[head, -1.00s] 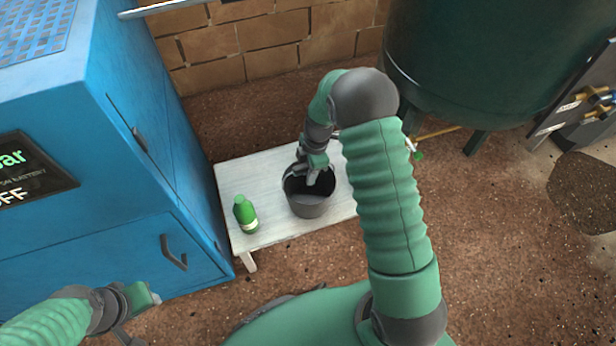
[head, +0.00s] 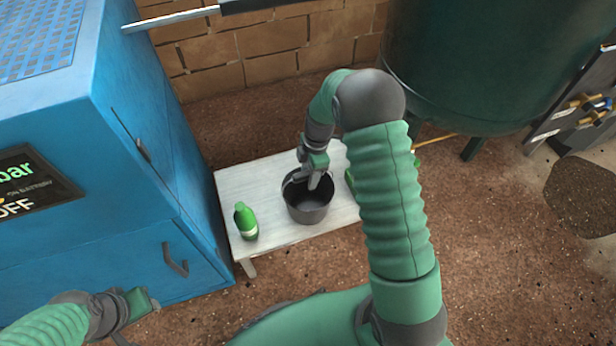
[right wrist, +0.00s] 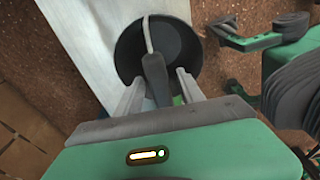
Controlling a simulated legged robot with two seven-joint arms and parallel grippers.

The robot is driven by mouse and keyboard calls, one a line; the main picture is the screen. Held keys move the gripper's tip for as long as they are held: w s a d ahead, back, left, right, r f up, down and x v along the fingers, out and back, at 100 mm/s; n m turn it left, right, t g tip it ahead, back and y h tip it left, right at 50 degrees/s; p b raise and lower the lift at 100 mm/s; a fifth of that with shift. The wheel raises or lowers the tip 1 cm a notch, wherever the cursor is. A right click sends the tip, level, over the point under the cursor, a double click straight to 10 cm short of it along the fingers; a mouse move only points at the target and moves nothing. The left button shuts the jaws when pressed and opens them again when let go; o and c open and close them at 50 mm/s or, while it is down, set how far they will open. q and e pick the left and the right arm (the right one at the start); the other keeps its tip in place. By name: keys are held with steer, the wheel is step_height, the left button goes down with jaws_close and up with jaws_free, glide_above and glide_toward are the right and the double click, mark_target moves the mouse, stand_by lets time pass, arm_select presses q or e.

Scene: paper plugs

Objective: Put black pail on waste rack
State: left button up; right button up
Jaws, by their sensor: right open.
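The black pail (head: 309,212) stands upright on a low white table. Its handle is raised, and the dark handle grip (right wrist: 155,72) shows in the right wrist view above the pail's open mouth (right wrist: 172,42). My right gripper (head: 315,182) is open at the pail's rim. In the right wrist view its two fingers (right wrist: 158,88) lie on either side of the handle grip, apart from each other. My left gripper (head: 143,300) is low at the left, away from the pail; its fingers are not clear. I cannot make out a waste rack for certain.
A green bottle (head: 246,222) stands on the white table (head: 240,185), left of the pail. Another green item (head: 349,181) is partly hidden behind my right arm. A blue cabinet (head: 130,235) borders the table at left. A dark green tank (head: 480,70) stands behind at right.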

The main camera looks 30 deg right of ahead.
steer(key=r+p, duration=0.1)
steer(key=r, duration=0.2)
steer(key=r+p, duration=0.1)
steer(key=r, duration=0.2)
steer(key=d+r+p, duration=0.1)
steer(key=r, duration=0.1)
steer(key=shift+s+r, duration=0.15)
steer(key=shift+r, duration=0.25)
steer(key=s+a+r+m+t, duration=0.1)
steer(key=s+a+r+m, duration=0.1)
steer(key=s+a+m, duration=0.4)
steer(key=s+a+r+m+t+h, duration=0.1)
steer(key=s+a+r+m, duration=0.2)
steer(key=s+a+m, duration=0.3)
steer(key=s+m, duration=0.3)
steer(key=shift+a+r, duration=0.25)
steer(key=shift+a, duration=0.1)
steer(key=shift+c, duration=0.2)
